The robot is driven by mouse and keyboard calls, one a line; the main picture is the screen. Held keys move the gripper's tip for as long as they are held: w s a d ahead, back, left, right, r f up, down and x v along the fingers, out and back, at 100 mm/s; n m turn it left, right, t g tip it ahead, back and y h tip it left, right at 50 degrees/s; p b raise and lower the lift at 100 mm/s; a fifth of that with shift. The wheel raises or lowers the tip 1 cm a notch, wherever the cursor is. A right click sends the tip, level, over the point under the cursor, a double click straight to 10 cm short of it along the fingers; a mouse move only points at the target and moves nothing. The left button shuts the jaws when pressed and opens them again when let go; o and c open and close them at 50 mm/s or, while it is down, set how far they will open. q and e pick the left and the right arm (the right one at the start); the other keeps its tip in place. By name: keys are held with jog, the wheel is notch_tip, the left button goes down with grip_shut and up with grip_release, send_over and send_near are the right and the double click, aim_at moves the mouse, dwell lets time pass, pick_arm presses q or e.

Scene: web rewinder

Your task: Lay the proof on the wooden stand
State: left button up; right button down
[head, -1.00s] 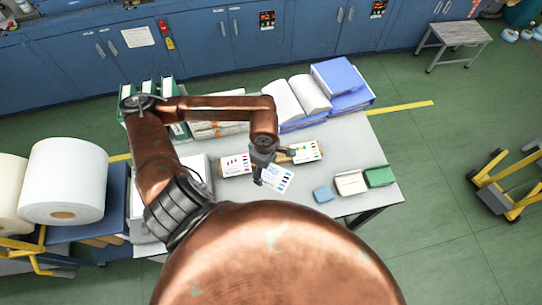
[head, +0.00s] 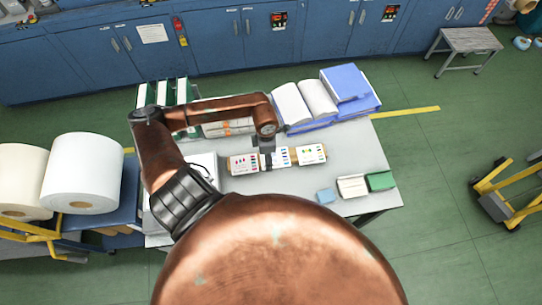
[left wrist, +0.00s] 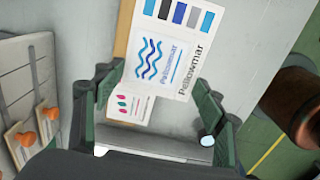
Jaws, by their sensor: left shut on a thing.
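The proof is a white card with blue waves and a row of colour patches; it shows in the head view (head: 279,158) and the left wrist view (left wrist: 160,52). My left gripper (head: 266,148) is shut on it, with a finger at either side in the left wrist view (left wrist: 157,82). I cannot tell whether the proof touches the stand. My right gripper is out of view.
Small blue, white and green boxes (head: 353,186) sit at the front right of the grey table (head: 350,150).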

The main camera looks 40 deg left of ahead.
pick_arm(q)
jog(key=w+f, duration=0.2)
jog(key=f, duration=0.1)
jog(key=w+a+f+p, duration=0.1)
jog(key=f, duration=0.1)
jog(key=shift+w+a, duration=0.1)
jog(key=shift+w, duration=0.15)
notch_tip(320, 180, down, 3)
jog(key=shift+f+p, duration=0.1)
jog(key=shift+p, duration=0.7)
jog(key=shift+f, duration=0.1)
jog(key=o, duration=0.5)
jog(key=shift+f, duration=0.1)
jog(key=o, duration=0.4)
jog(key=shift+o, duration=0.2)
jog(key=shift+r, duration=0.2)
